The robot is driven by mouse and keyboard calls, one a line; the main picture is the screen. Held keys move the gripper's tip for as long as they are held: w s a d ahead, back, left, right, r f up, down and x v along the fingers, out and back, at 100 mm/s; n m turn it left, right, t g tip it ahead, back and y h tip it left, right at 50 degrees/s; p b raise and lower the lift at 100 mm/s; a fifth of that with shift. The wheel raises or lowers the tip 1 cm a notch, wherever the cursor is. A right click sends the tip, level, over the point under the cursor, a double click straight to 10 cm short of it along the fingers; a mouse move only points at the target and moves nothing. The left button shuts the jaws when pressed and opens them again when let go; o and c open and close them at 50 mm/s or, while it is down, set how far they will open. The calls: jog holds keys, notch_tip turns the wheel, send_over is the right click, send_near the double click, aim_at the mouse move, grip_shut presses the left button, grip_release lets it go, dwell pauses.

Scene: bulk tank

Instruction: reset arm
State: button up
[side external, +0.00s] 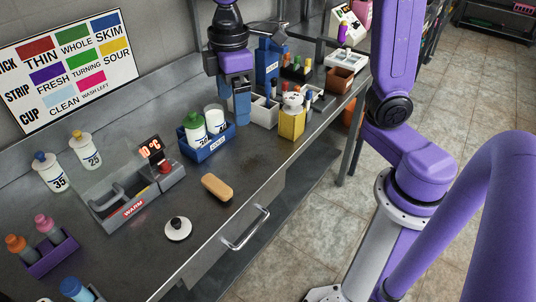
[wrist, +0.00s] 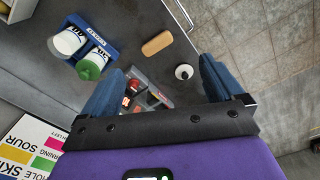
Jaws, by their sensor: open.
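My gripper (side external: 240,112) hangs over the back part of the grey worktop (side external: 150,255), pointing down. In the side view it is just right of the blue tray (side external: 212,150), which holds a green-capped bottle (side external: 194,130) and a white-capped bottle (side external: 215,118). In the wrist view the two blue fingers of my gripper (wrist: 160,70) are wide apart with nothing held between them. The tray's bottles lie left of the fingers there, apart from them. The gap to the worktop is hard to judge.
A grey WARM station (side external: 130,195), a tan block (side external: 217,187) and a white round piece with a black knob (side external: 178,229) stand on the worktop. A yellow container (side external: 291,124) stands right of my gripper. A purple rack (side external: 52,256) is front left. Bare worktop lies between.

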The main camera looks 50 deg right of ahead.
jog(key=s+d+f, duration=0.3)
jog(key=s+d, duration=0.1)
jog(key=s, duration=0.6)
jog(key=s+d+f, duration=0.4)
jog(key=s, duration=0.6)
jog(key=shift+d, duration=0.25)
